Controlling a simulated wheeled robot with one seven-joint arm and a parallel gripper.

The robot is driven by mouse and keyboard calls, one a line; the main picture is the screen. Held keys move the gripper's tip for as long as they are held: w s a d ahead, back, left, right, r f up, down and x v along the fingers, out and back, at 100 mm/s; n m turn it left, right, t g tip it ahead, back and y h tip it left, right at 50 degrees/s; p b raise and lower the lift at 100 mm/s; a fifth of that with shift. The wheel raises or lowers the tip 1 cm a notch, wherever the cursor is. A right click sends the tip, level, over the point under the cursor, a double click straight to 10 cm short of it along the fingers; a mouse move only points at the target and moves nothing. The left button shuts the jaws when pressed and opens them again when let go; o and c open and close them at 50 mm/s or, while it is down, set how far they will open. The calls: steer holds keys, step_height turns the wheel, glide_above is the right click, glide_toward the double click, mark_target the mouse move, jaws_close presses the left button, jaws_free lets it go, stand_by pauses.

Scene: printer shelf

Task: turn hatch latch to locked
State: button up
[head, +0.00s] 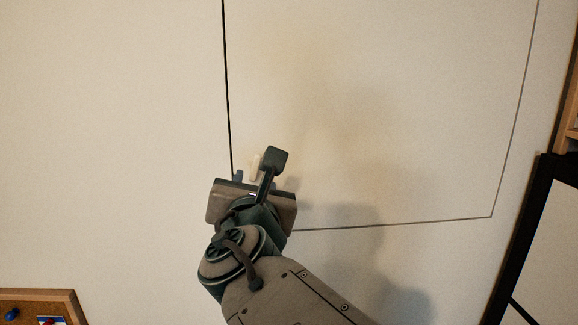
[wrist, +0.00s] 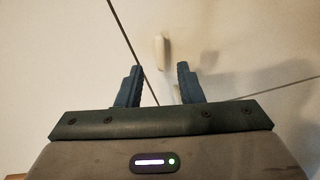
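The hatch (head: 370,120) is a large pale panel outlined by a dark seam in the wall. The latch (head: 255,167) is a small cream handle near the hatch's lower left corner, partly hidden behind my gripper in the head view. In the wrist view the latch (wrist: 160,50) stands roughly upright, just beyond and between my fingertips. My gripper (wrist: 157,75) is open, with a clear gap between its two dark fingers. In the head view my gripper (head: 252,178) is close to the latch. I cannot tell whether they touch.
A corkboard (head: 40,297) with pins is at the lower left. A black-framed white board (head: 545,250) and a wooden shelf edge (head: 572,100) are at the right. The wall around the hatch is bare.

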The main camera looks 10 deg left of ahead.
mark_target(255, 168)
steer(key=shift+p+x, duration=0.7)
steer(key=shift+x, duration=3.1)
steer(key=shift+d, duration=0.1)
jaws_close()
